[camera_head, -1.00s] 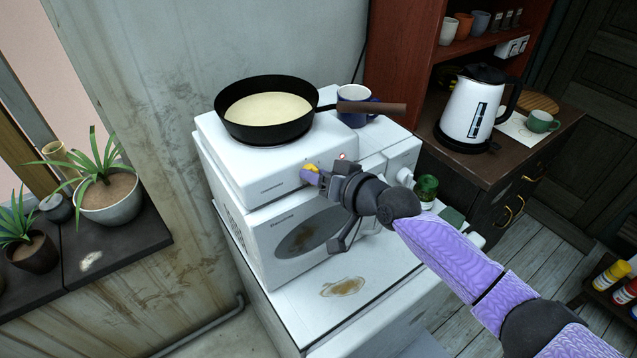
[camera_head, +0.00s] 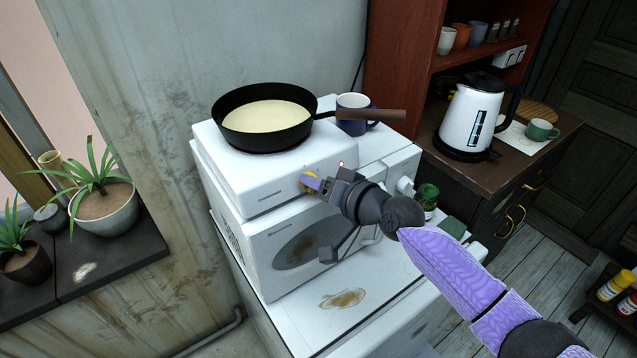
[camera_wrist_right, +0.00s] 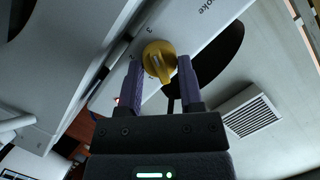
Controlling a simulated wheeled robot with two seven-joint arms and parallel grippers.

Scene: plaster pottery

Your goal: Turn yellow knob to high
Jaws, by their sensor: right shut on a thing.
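The yellow knob (camera_head: 308,178) is on the front face of the white hot plate (camera_head: 235,177). My right gripper (camera_head: 316,185) is at the knob, with its purple fingers covering part of it. In the right wrist view the round yellow knob (camera_wrist_right: 157,52) with its raised grip bar sits between the two fingertips, and the gripper (camera_wrist_right: 160,62) is shut on it. Printed digits show on the panel around the knob, but the exact setting is hard to read. My left gripper is not in view.
A black pan (camera_head: 263,125) with pale batter stands on the hot plate. Its handle points right, past a blue-white mug (camera_head: 355,122). The hot plate rests on a stained microwave (camera_head: 268,235). A small red light (camera_head: 341,164) shows beside the knob. A kettle (camera_head: 470,115) stands right.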

